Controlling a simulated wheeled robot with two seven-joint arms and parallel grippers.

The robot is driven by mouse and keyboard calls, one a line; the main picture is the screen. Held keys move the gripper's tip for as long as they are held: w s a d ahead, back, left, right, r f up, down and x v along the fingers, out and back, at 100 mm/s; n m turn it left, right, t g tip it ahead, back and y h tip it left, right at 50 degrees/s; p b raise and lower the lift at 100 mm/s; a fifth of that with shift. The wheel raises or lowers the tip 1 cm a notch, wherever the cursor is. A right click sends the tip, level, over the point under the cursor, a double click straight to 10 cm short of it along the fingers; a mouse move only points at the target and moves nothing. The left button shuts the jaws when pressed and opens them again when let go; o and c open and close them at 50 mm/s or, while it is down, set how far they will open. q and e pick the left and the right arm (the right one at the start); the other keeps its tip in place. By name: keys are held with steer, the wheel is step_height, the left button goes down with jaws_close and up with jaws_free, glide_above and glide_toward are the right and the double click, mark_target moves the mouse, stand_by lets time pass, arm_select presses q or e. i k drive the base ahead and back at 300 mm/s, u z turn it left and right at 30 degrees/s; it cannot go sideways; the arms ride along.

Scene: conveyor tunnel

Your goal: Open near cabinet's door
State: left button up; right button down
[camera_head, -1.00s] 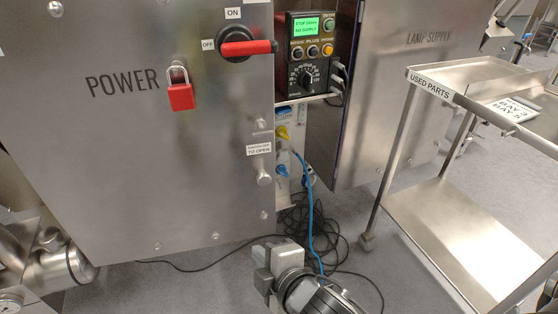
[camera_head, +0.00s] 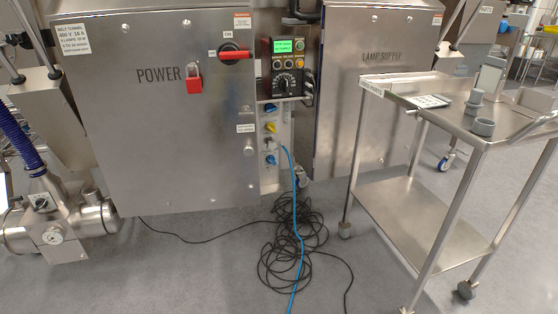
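The near cabinet, a steel box marked POWER (camera_head: 150,130), fills the left and middle of the head view. Its front door looks shut. A red padlock (camera_head: 194,84) hangs on the door, right of the word POWER. A red rotary switch handle (camera_head: 236,55) lies level above and right of the padlock, between small labels. A round knob (camera_head: 249,151) sits low near the door's right edge, under a small white label (camera_head: 246,129). Neither of my grippers is in view.
A control box with a green screen (camera_head: 288,66) stands right of the cabinet. The lamp supply cabinet (camera_head: 380,110) is behind it. A steel cart (camera_head: 420,205) with grey parts (camera_head: 483,127) stands at right. Black cables (camera_head: 300,245) and a blue cable lie on the otherwise clear floor in front.

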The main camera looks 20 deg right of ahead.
mark_target(158, 148)
steer(key=z, duration=0.7)
steer(key=i, duration=0.5)
steer(key=z, duration=0.55)
steer(key=i, duration=1.1)
steer(key=u, duration=0.8)
steer(key=i, duration=0.5)
steer(key=u, duration=0.4)
